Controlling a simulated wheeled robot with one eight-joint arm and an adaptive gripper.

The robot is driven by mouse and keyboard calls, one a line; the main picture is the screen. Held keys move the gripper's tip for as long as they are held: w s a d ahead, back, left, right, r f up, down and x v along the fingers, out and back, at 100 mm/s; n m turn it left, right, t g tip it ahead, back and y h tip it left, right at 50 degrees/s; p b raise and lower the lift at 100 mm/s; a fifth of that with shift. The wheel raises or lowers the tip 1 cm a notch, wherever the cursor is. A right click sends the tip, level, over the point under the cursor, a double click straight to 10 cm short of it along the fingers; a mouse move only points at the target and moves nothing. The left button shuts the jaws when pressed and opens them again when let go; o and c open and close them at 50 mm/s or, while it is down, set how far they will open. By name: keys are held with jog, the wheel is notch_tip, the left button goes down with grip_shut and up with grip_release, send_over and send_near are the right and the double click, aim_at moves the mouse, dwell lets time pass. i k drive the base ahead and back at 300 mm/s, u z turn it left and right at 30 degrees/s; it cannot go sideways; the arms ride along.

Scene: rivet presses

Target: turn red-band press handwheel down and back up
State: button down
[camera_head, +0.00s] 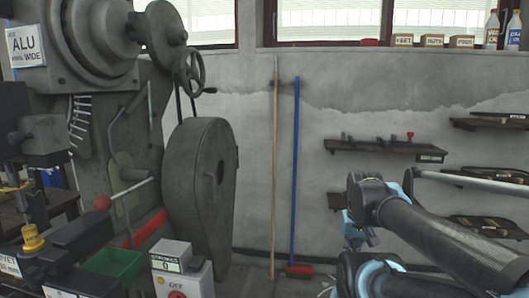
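A large grey press fills the left side, with a white sign (26,46) reading "ALU" on it. A dark spoked handwheel (190,72) with a small side handle stands at the press's upper right, above a tall grey rounded guard (207,190). A red strip (147,228) runs along the press's lower body; I cannot tell whether this is the red band. My dark and light-blue arm links are at the lower right, well apart from the handwheel. I cannot make out my gripper in this view.
A red-knobbed lever (102,203), a green bin (112,264) and a grey box marked "STROKES" (171,256) sit at the lower left. A wooden pole (275,160) and a blue-handled broom (294,170) lean on the wall. Shelves (385,149) line the right wall.

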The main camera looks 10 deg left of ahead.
aim_at(186, 74)
jog(key=u, duration=1.2)
